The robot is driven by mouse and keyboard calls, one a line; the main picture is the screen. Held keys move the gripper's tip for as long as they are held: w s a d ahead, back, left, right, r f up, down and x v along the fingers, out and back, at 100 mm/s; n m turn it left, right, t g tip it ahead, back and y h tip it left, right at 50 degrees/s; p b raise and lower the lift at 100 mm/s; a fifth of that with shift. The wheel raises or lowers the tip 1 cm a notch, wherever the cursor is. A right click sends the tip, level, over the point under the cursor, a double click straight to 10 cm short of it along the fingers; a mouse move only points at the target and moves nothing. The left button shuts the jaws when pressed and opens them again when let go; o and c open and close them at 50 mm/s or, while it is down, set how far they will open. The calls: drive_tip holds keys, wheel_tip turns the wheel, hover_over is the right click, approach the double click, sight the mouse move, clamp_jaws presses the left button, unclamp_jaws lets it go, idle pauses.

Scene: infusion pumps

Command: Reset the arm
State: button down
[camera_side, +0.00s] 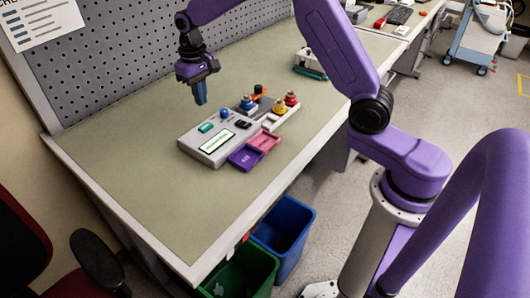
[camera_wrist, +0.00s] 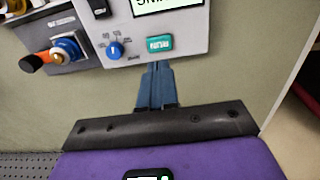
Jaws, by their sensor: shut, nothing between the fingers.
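My gripper (camera_side: 201,99) is shut and empty. It hangs fingers down above the bench, behind the grey infusion pump unit (camera_side: 205,148). In the wrist view, the shut blue fingers (camera_wrist: 158,68) point toward the pump unit's edge (camera_wrist: 190,45), next to its green button (camera_wrist: 159,43) and blue knob (camera_wrist: 115,49). I cannot tell the exact height of the fingertips above the bench. My arm reaches over the bench from the right in the side view.
Purple and pink trays (camera_side: 246,157) adjoin the pump. Blue, yellow and red knobbed parts (camera_side: 280,106) and an orange-handled part (camera_side: 260,91) stand to its right. A perforated panel (camera_side: 120,60) rises behind. The bench (camera_side: 110,160) is clear at left. Bins (camera_side: 285,232) stand below.

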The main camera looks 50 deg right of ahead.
drive_tip(key=s+a+r+n, duration=0.2)
drive_tip(key=s+a+n, duration=0.1)
drive_tip(key=s, duration=0.6)
drive_tip(key=s+a+r+n, duration=0.3)
drive_tip(key=s, duration=0.6)
drive_tip(key=s+d+n, duration=0.3)
drive_tip(key=s, duration=0.7)
drive_tip(key=s+d+f+n, duration=0.1)
drive_tip(key=s+d+n, duration=0.2)
drive_tip(key=s, duration=0.8)
drive_tip(key=shift+d+n, duration=0.15)
drive_tip(key=shift+n, duration=0.15)
